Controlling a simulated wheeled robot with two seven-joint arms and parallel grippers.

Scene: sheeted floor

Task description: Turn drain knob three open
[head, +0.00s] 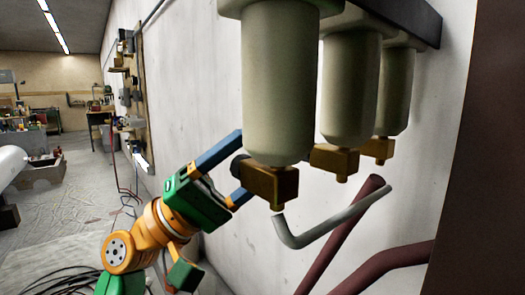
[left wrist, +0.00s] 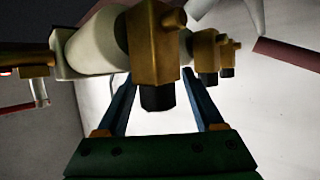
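Three cream canisters hang in a row on the wall, each with a brass drain valve at its bottom. The nearest valve (head: 272,183) has a black knob (head: 238,165) facing left. My left gripper (head: 240,165) has its blue fingers spread on either side of this knob. In the left wrist view the knob (left wrist: 158,97) sits between the fingers (left wrist: 158,85), with a visible gap on each side. The second valve (head: 334,159) and the farthest valve (head: 378,148) are behind it. No number marks show on the knobs. My right gripper is not in view.
A grey bent pipe (head: 330,225) and dark red pipes (head: 345,235) run just below the valves. The pale wall (head: 220,75) is close behind. A dark brown panel (head: 480,170) stands at the right. Cables (head: 50,280) lie on the floor at lower left.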

